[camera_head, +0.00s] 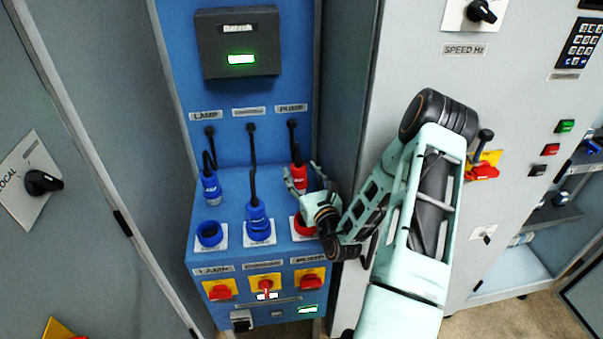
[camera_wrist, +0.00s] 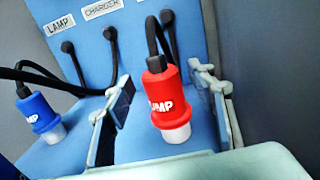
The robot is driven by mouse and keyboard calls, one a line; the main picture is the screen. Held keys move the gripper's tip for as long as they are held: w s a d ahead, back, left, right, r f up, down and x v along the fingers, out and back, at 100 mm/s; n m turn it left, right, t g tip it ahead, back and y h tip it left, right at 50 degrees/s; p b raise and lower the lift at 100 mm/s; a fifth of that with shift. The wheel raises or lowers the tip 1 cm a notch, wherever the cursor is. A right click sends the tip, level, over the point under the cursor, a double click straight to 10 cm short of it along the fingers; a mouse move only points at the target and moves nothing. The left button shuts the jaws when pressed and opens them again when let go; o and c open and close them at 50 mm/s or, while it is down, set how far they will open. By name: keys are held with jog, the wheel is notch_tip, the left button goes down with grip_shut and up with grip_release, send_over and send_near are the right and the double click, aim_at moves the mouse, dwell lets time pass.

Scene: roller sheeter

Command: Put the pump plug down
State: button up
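The red pump plug (camera_head: 298,176), with a white lower end and a black cable at its top, is near the blue panel above the red pump socket (camera_head: 303,227). In the wrist view the plug (camera_wrist: 166,98) is between the two fingers of my gripper (camera_wrist: 163,112), with a visible gap on each side. My gripper (camera_head: 306,184) is open around the plug. Part of the pump socket is hidden by my gripper. Whether the plug's lower end touches anything is not clear.
Another blue plug (camera_head: 257,217) is in the middle socket. Red switches (camera_head: 266,289) line the front below. A grey cabinet (camera_head: 345,90) stands close on the right.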

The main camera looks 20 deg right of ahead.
jog(key=shift+r, duration=0.2)
jog(key=s+b, duration=0.1)
jog(key=s, duration=0.6)
jog(key=shift+s+a, duration=0.25)
jog(key=shift+a, duration=0.1)
